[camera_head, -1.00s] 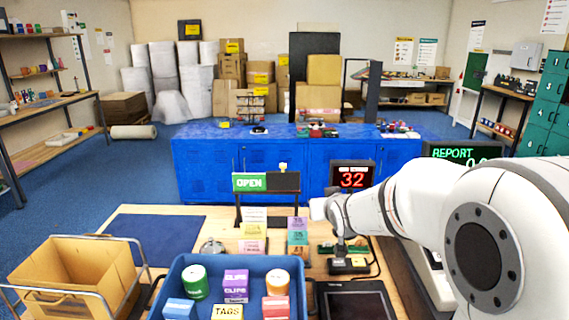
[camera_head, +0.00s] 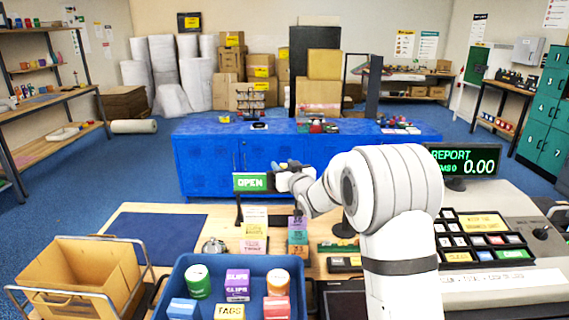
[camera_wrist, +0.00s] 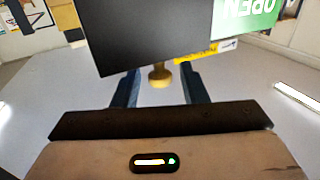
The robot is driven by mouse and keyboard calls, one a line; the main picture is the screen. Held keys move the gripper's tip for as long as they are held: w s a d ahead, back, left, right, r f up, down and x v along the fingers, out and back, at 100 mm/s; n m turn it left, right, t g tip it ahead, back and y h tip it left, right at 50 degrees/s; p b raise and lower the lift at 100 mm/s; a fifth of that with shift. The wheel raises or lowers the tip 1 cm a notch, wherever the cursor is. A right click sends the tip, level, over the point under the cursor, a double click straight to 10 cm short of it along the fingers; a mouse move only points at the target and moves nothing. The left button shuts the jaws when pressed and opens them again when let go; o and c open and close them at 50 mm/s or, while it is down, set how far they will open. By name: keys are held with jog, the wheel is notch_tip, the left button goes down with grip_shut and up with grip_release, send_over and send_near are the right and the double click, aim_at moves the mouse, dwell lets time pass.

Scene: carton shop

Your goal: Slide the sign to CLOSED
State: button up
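The sign (camera_head: 250,183) stands on posts at the back of the counter and shows a green OPEN face on its left. In the wrist view the OPEN face (camera_wrist: 246,14) appears upside down at the top right, beside a dark sliding panel (camera_wrist: 150,32). A small yellow-brown knob (camera_wrist: 160,76) sticks out from the panel's edge. My gripper (camera_wrist: 160,84) is open, with one finger on each side of the knob and gaps visible on both sides. In the head view my gripper (camera_head: 284,174) is at the sign's right half and hides most of the dark panel.
A blue tray (camera_head: 172,277) of small goods and a wire-framed carton (camera_head: 75,275) stand in front. Stacked colored cards (camera_head: 298,235) and a bell (camera_head: 213,245) are below the sign. A keypad console (camera_head: 500,280) and REPORT display (camera_head: 463,160) are to the right.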

jog(key=shift+w+a, duration=0.15)
jog(key=shift+w, duration=0.2)
jog(key=shift+c, duration=0.3)
grip_shut()
